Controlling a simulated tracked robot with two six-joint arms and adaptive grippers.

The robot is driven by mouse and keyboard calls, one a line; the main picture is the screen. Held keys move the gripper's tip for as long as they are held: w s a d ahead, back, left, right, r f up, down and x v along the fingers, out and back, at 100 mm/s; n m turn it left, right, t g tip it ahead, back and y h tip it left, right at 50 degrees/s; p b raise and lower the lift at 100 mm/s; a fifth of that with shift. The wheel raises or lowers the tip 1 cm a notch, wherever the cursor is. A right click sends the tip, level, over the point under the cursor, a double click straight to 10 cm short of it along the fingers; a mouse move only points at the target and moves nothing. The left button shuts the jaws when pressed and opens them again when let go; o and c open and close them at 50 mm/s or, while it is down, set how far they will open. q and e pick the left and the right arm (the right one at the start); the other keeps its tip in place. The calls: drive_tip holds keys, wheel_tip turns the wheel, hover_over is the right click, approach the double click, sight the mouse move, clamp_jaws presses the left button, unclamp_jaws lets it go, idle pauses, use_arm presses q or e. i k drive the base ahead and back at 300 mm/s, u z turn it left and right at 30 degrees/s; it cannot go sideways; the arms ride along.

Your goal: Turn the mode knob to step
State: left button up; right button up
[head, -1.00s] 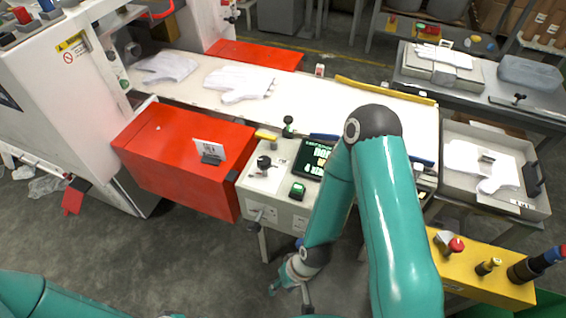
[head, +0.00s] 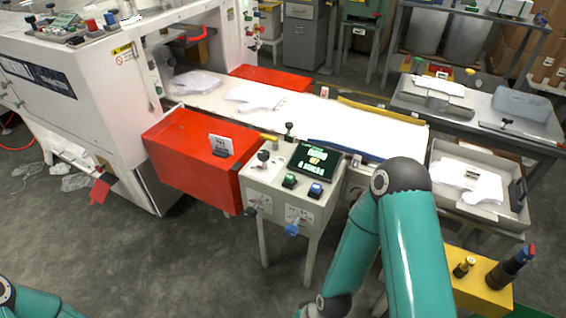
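The control box (head: 247,188) stands on legs in the middle of the head view. Its sloped top carries a lit dark screen (head: 313,160), a green button (head: 289,181), a blue button (head: 315,190) and a dark round knob (head: 263,156). Its front face has a dark-handled knob (head: 250,210) at the left and a blue-handled knob (head: 292,229) at the right, each by a small white label. The label text is too small to read, so I cannot tell which is the mode knob. My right arm hangs to the right of the box; both grippers are outside the view.
A red cover (head: 188,147) adjoins the box on the left. Behind it runs a white conveyor (head: 310,115) with white gloves (head: 255,97). A yellow panel (head: 480,290) with knobs is at lower right. Open floor (head: 190,265) lies in front of the box.

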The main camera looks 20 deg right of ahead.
sight(263, 156)
drive_tip(key=u, duration=0.15)
drive_tip(key=i, duration=0.85)
drive_tip(key=z, duration=0.05)
